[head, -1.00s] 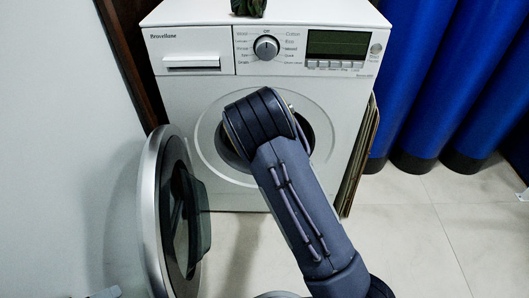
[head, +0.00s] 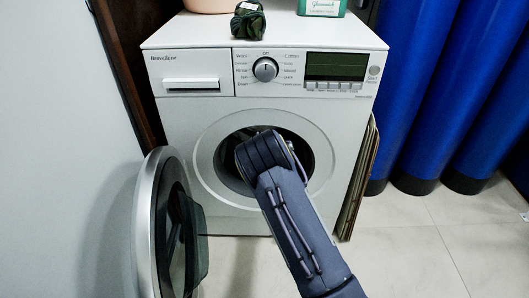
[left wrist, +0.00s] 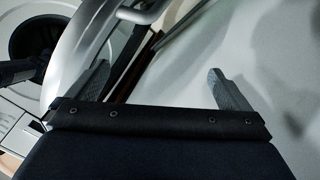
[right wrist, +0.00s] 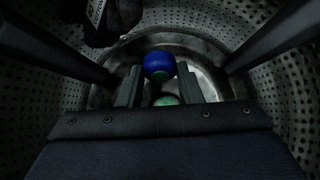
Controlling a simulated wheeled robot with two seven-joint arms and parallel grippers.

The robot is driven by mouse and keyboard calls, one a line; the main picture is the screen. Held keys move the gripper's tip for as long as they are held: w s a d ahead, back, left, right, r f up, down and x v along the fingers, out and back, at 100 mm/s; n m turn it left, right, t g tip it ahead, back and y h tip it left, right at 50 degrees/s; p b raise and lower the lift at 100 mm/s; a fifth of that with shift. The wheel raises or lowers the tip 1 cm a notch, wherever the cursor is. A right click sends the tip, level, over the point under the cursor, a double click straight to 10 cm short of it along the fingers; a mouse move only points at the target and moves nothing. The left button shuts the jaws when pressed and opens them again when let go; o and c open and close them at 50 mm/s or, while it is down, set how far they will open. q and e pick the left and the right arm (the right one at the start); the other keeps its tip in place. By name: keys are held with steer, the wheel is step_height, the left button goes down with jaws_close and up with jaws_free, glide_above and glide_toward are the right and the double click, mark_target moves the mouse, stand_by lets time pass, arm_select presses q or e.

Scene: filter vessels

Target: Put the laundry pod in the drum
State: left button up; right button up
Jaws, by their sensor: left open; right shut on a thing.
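The laundry pod (right wrist: 160,66) is blue with a green underside. In the right wrist view it sits between the fingertips of my right gripper (right wrist: 160,84), which is shut on it. This gripper is inside the perforated metal drum (right wrist: 52,82), facing its back wall. A green patch below the pod may be its reflection. In the head view my right arm enters the washer's round opening (head: 228,165) and hides the gripper and pod. My left gripper (left wrist: 162,88) is open and empty, outside the drum near the washer door.
The open washer door (head: 150,225) stands at the left of the opening. Inside the drum, dark cloth with a white label (right wrist: 112,20) shows at upper left, and ribs flank the gripper. A dark green bundle (head: 248,20) lies on the washer top. Blue cylinders (head: 430,90) stand at right.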

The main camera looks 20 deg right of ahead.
steer(key=o, duration=1)
steer(key=shift+o, duration=0.2)
steer(key=p+v, duration=0.3)
steer(key=v, duration=0.4)
steer(key=shift+s+r, duration=0.25)
steer(key=shift+r, duration=0.05)
steer(key=shift+s+a, duration=0.1)
